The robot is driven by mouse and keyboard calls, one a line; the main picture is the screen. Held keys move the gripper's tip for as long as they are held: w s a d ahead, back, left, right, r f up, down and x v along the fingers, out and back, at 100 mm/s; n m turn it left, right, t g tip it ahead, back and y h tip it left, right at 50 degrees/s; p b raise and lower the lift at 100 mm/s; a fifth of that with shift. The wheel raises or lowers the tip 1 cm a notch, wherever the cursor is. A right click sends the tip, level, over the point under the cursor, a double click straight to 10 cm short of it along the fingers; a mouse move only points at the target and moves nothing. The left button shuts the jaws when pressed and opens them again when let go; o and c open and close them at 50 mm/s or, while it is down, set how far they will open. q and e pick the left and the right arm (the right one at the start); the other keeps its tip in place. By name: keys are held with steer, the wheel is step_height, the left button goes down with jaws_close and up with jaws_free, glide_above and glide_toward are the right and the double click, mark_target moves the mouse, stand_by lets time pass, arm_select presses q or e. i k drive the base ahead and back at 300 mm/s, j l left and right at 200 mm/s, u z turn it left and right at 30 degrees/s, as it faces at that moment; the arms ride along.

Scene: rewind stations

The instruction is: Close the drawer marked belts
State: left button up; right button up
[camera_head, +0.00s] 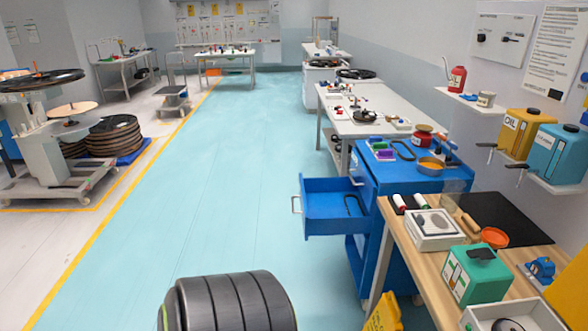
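A blue drawer (333,222) stands pulled out to the left from the blue cart (402,184), right of the middle of the head view. A light handle (296,204) is on the drawer's left front. A dark curved thing that looks like a belt (353,205) lies inside it. I cannot read any marking on the drawer. Neither of my grippers is in view.
A wooden workbench (413,277) with a green box (478,273) stands in front of the cart at right. A yellow thing (384,314) stands low beside the bench. The light blue floor (215,200) left of the drawer is clear.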

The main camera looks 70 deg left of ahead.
mark_target(323, 211)
steer(key=k+j+u, duration=0.45)
steer(key=j+u, duration=0.25)
steer(key=u, duration=1.25)
steer(key=i, duration=0.35)
steer(key=i+j+z, duration=0.3)
steer(key=i, duration=0.25)
steer(key=i+j+z, duration=0.35)
steer(key=i, duration=0.2)
